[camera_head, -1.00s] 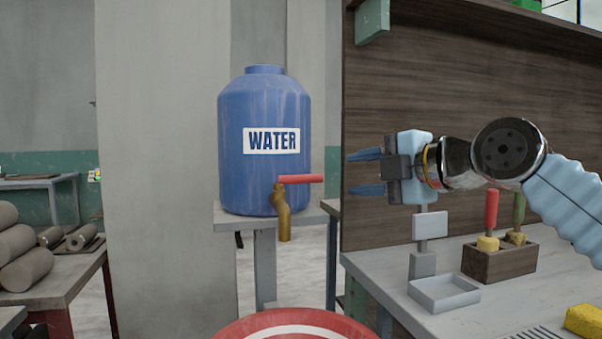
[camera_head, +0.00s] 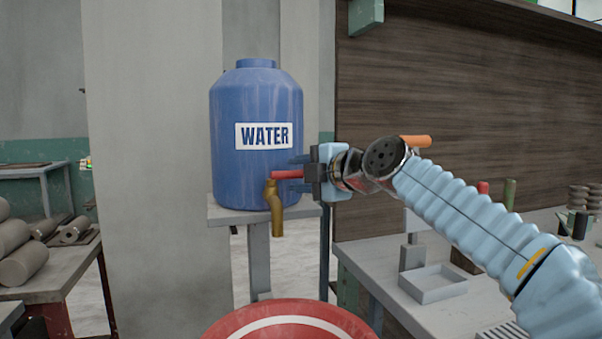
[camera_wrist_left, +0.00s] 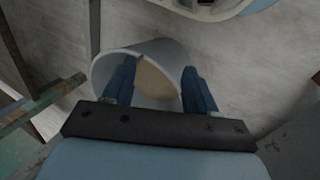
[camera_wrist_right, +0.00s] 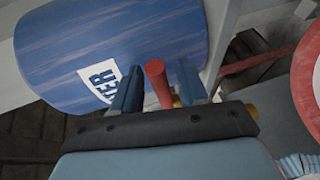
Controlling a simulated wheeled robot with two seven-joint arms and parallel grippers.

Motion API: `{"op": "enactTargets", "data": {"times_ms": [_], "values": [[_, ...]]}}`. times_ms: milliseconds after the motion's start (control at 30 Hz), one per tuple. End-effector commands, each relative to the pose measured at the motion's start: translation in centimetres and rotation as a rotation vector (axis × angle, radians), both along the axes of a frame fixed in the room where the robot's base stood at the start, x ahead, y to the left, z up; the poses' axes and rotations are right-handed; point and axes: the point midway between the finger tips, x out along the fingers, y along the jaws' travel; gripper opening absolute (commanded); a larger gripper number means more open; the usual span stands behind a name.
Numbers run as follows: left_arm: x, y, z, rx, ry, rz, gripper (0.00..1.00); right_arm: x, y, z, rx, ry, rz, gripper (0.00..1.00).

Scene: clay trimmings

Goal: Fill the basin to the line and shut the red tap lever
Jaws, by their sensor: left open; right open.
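The blue water tank (camera_head: 228,115) stands on a grey stand, with a brass tap (camera_head: 276,212) low at its front. The red tap lever (camera_head: 286,175) points sideways to the right. My right gripper (camera_head: 293,172) is open, its fingers on either side of the lever. The right wrist view also shows the lever (camera_wrist_right: 158,85) between the parted fingers; contact cannot be told. No stream shows below the spout. In the left wrist view, my left gripper (camera_wrist_left: 160,72) is open at a pale basin (camera_wrist_left: 105,70) with a tan inside. Its fill line and water level cannot be told.
A red disc with a white ring (camera_head: 335,312) is at the bottom of the head view. A workbench (camera_head: 350,258) with a grey tray (camera_head: 432,295) and tools stands at right. Clay rolls (camera_head: 25,265) lie on a table at left.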

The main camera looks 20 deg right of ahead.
Motion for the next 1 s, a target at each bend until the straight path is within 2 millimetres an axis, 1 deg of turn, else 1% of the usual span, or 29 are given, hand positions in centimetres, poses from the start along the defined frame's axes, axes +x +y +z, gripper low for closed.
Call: {"op": "enactTargets", "data": {"times_ms": [100, 133, 400, 867, 1000], "values": [[0.0, 0.01, -0.01, 0.0, 0.0, 0.0, 0.57, -0.01, -0.01, -0.02, 0.0, 0.0, 0.0, 0.43], [0.0, 0.01, -0.01, 0.0, 0.0, 0.0, 0.57, -0.02, -0.02, -0.02, 0.0, 0.0, 0.0, 0.42], [0.0, 0.01, -0.01, 0.0, 0.0, 0.0, 0.57, -0.03, -0.02, -0.01, 0.0, 0.001, 0.0, 0.0], [0.0, 0.01, -0.26, 0.0, 0.0, 0.0, 0.57, -0.1, 0.13, -0.11, -0.003, -0.001, -0.017, 0.0], [0.0, 0.03, -0.74, 0.001, 0.0, 0.001, 0.57, -0.23, 0.67, -0.22, -0.005, -0.001, -0.053, 0.0]]}}
